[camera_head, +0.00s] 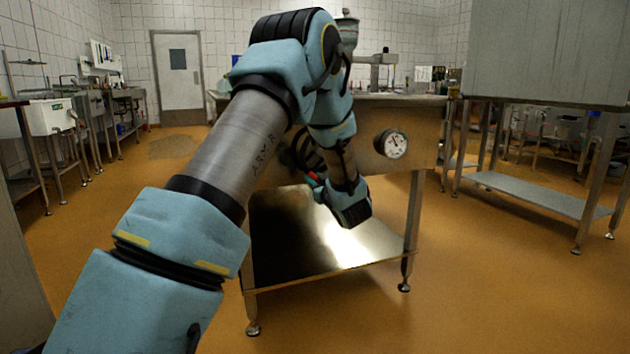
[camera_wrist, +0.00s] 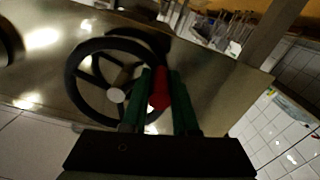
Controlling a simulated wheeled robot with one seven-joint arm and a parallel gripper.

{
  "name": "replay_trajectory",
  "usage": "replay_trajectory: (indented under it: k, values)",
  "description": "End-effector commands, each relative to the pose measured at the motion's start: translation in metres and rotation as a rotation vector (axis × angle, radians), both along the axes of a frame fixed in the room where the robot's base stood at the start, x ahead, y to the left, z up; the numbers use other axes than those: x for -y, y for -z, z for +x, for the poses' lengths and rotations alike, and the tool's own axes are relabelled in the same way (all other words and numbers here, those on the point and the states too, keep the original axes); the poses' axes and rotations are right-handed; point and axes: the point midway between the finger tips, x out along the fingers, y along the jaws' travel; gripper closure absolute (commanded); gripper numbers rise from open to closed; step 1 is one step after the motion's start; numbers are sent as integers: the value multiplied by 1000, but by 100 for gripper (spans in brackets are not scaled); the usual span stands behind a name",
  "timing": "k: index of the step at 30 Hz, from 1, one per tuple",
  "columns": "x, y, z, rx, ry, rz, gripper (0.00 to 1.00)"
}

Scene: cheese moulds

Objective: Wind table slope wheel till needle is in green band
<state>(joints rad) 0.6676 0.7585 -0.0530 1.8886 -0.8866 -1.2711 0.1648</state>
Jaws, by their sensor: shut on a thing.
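The slope wheel (camera_wrist: 79,84) is a dark spoked handwheel on the front of the steel table, seen in the wrist view. Its red knob (camera_wrist: 159,88) sits at the rim. My gripper (camera_wrist: 160,84) has its green fingers shut on the red knob. In the head view my arm hides most of the wheel, and only part of its dark rim (camera_head: 303,150) shows. The round white gauge (camera_head: 396,144) is on the table front, right of my arm. Its dark needle is small, and I cannot tell whether it lies in a green band.
The steel table (camera_head: 420,130) has a shiny lower shelf (camera_head: 340,245) below my arm. A second steel table (camera_head: 540,195) stands at the right under a large grey box (camera_head: 550,50). Sinks (camera_head: 50,115) line the left wall. The orange floor at the front right is clear.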

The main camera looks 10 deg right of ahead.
Motion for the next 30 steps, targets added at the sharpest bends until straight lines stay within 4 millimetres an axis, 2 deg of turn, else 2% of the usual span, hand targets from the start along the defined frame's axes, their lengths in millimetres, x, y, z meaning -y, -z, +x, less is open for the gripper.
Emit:
replay_trajectory:
  k: [11, 21, 30]
  values:
    - [11, 12, 1, 24, 0, -182, 100]
    - [33, 22, 4, 63, 0, -496, 100]
    - [55, 24, 7, 100, 0, -781, 100]
